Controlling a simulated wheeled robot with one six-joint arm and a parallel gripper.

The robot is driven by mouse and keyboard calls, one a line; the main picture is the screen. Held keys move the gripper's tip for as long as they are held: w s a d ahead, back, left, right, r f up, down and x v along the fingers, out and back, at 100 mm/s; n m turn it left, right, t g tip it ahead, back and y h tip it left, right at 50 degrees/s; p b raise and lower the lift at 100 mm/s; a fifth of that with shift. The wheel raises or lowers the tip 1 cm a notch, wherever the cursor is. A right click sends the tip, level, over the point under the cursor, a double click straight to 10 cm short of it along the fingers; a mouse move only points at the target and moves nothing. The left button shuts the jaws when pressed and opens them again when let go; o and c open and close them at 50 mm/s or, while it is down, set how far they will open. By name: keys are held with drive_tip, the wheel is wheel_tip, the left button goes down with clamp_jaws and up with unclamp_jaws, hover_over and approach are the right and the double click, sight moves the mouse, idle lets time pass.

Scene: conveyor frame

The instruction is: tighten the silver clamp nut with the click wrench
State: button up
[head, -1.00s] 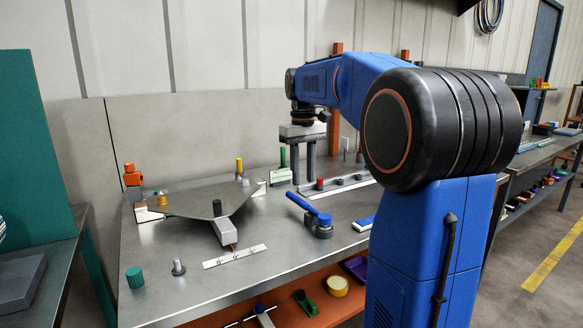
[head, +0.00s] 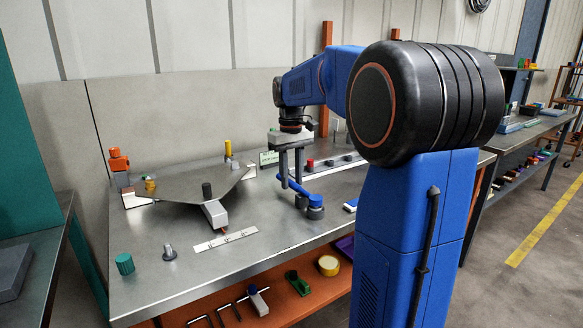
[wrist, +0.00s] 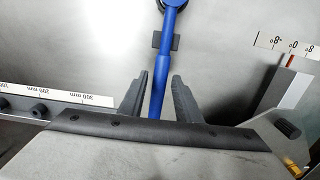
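The click wrench (head: 305,192), a blue bar-shaped tool, lies low over the bench with its round head at the near right end, by a grey round base (head: 315,212). My gripper (head: 291,176) is down at the far end of its handle. In the wrist view, the blue handle (wrist: 166,62) runs between the two dark fingers (wrist: 160,78), with a gap on each side, so the gripper is open around it. A small silver flanged post (head: 169,252) stands at the bench's front left; I cannot tell whether it is the clamp nut.
A grey plate (head: 180,188) lies to the left, with a black-knobbed block (head: 214,212) at its near corner. A printed scale strip (head: 226,240) and a green knob (head: 125,263) are in front. A rail with knobs (head: 325,168) lies behind my gripper. The middle front is clear.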

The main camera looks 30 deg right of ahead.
drive_tip(key=shift+f, duration=0.15)
clamp_jaws()
drive_tip(key=shift+r, duration=2.55)
drive_tip(key=shift+w, duration=0.1)
